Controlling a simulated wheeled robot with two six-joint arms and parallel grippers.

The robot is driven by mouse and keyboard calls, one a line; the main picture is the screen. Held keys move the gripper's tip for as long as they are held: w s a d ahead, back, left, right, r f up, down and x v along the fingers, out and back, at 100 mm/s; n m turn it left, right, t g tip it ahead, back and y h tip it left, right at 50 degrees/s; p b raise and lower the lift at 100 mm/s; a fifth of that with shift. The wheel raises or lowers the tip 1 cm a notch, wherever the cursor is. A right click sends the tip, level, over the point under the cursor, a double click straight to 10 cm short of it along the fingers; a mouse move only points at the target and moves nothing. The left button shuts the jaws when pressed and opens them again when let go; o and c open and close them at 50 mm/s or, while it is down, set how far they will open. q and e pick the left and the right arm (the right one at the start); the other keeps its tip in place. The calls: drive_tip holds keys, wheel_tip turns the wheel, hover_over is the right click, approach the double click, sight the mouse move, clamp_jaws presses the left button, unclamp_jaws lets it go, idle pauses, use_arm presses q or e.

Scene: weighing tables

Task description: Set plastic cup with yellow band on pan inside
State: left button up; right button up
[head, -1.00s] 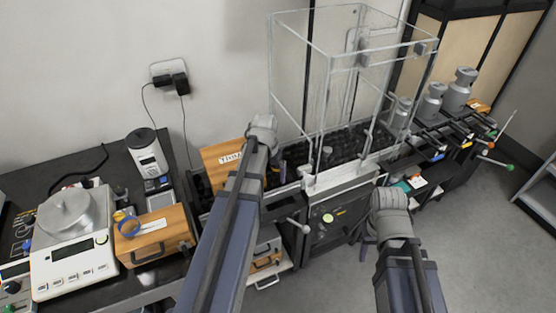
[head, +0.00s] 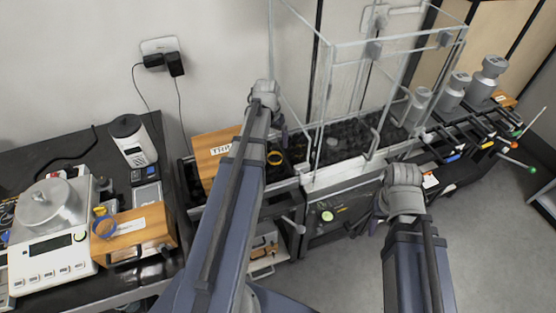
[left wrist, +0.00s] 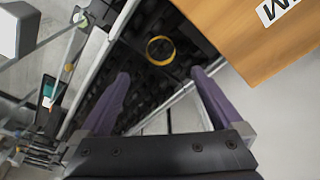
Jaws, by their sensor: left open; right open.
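The plastic cup with the yellow band (head: 275,158) stands on the dark studded surface beside the wooden box. Only its yellow ring shows clearly, and it also shows in the left wrist view (left wrist: 160,50). My left gripper (left wrist: 160,76) is open and empty, its two purple fingers apart with the cup beyond their tips. In the head view my left gripper (head: 283,137) is partly hidden by my forearm. A small pale pan (head: 331,142) is inside the clear glass enclosure (head: 345,95). My right gripper (head: 375,222) is open and empty, in front of the enclosure's bench.
The wooden box (head: 212,155) stands left of the cup. A balance (head: 50,225) and another wooden box with a blue-ringed item (head: 105,227) are at the left. Several grey weights (head: 455,90) stand on the right. The glass walls bound the pan.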

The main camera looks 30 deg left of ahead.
sight(275, 150)
use_arm(q)
drive_tip(key=shift+w+f+b, duration=0.2)
drive_tip(key=shift+f+b, duration=0.85)
drive_tip(key=shift+f, duration=0.25)
drive_tip(key=shift+w+f+b, duration=0.15)
drive_tip(key=shift+f+b, duration=0.85)
drive_tip(key=shift+f, duration=0.25)
drive_tip(key=shift+w+f+b, duration=0.2)
drive_tip(key=shift+f+b, duration=1.05)
drive_tip(key=shift+b, duration=0.05)
drive_tip(key=shift+f, duration=0.15)
drive_tip(key=f+b, duration=0.5)
drive_tip(key=shift+w+a, duration=0.15)
drive_tip(key=shift+w, duration=0.2)
drive_tip(key=shift+r, duration=0.1)
